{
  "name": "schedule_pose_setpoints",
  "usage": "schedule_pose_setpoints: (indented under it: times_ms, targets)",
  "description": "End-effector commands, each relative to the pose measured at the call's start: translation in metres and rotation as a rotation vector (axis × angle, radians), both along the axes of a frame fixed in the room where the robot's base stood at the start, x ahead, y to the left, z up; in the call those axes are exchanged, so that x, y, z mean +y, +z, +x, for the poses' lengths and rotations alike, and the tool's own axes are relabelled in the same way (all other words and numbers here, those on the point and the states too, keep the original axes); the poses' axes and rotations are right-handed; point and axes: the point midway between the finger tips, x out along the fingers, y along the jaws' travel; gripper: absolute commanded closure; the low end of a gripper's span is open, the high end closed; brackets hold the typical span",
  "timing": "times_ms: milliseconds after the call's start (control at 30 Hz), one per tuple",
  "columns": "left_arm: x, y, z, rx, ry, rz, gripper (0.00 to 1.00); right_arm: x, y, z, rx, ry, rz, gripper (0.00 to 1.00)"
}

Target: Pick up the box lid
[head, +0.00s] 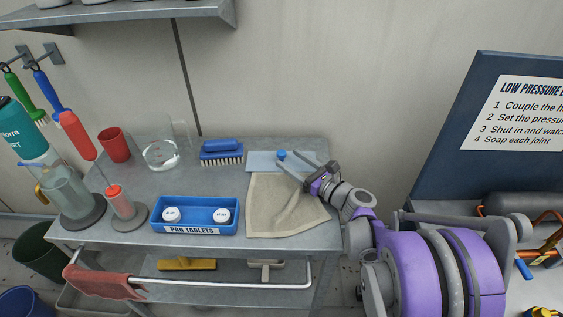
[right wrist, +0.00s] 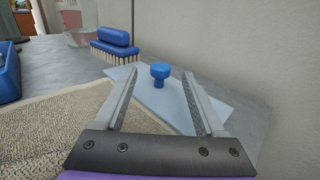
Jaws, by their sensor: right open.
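The box lid (head: 261,158) is a flat pale-blue panel with a round blue knob (head: 281,155). It lies on the metal table near the wall, just behind the beige cloth. In the right wrist view the lid (right wrist: 158,104) lies ahead and below, its knob (right wrist: 160,74) standing upright between the fingertips as seen from there. My right gripper (head: 294,157) is open and empty, reaching in from the right over the cloth and lid. I cannot tell whether the knob is fully between the fingers. My left gripper is not in view.
A blue brush (head: 221,152) lies left of the lid. The beige cloth (head: 287,208) lies in front. A blue tray (head: 195,229) labelled "PAN TABLETS" holds two white discs. A glass bowl (head: 160,154) and red cup (head: 114,145) stand further left. The wall is close behind the lid.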

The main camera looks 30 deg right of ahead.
Motion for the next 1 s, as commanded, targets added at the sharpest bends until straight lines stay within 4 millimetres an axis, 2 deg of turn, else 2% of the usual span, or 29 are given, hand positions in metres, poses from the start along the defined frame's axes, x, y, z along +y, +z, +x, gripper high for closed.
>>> schedule_pose_setpoints:
  times_ms: [133,367,767,1000]
  targets:
    - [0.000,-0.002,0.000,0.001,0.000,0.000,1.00,0.005,-0.002,0.020,0.002,0.002,-0.001,0.28]
    - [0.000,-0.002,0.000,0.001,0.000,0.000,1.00,0.005,-0.001,0.022,0.001,0.000,-0.002,0.28]
    - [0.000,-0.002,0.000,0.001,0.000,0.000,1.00,0.005,-0.001,0.021,0.001,0.000,-0.002,1.00]
    - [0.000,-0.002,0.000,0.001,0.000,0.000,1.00,0.005,-0.001,0.021,0.001,0.000,-0.002,1.00]
